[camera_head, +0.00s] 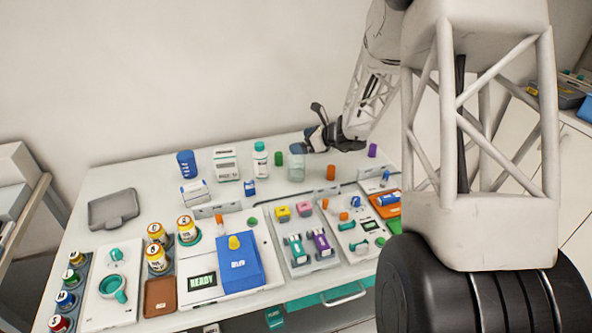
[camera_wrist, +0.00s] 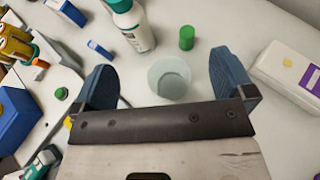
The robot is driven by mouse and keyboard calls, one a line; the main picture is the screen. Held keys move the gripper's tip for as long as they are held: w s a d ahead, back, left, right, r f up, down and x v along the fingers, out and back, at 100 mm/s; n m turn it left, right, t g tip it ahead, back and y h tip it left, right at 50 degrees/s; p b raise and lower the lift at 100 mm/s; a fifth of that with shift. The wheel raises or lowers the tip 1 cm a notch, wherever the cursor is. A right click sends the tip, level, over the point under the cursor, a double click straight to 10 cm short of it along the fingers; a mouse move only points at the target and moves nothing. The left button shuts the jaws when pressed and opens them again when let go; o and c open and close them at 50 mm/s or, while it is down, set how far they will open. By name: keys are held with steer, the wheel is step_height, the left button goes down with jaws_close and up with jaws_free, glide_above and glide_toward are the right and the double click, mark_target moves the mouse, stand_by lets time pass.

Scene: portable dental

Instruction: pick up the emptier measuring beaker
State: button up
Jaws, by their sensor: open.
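A clear, pale greenish beaker (camera_head: 297,167) stands upright on the table toward the back. It also shows in the wrist view (camera_wrist: 172,86), where its round mouth opens toward the camera and little or no content is visible. My gripper (camera_head: 318,141) is open, just behind and right of the clear beaker. In the wrist view its two blue fingers (camera_wrist: 164,66) lie on either side of the beaker, with visible gaps.
A white box (camera_wrist: 287,75) lies right of the fingers. Trays, jars and a blue box (camera_head: 240,268) crowd the front.

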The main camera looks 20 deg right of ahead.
mark_target(296, 159)
steer(key=shift+f, duration=0.15)
steer(key=shift+f, duration=1.65)
steer(key=shift+f, duration=0.1)
steer(key=f, duration=0.1)
steer(key=w+f, duration=0.1)
steer(key=a+f, duration=0.1)
steer(key=f, duration=0.1)
steer(key=shift+w, duration=0.15)
steer(key=shift+w+a+f, duration=0.3)
steer(key=shift+w+a, duration=0.05)
steer(key=shift+a, duration=0.05)
steer(key=c, duration=1)
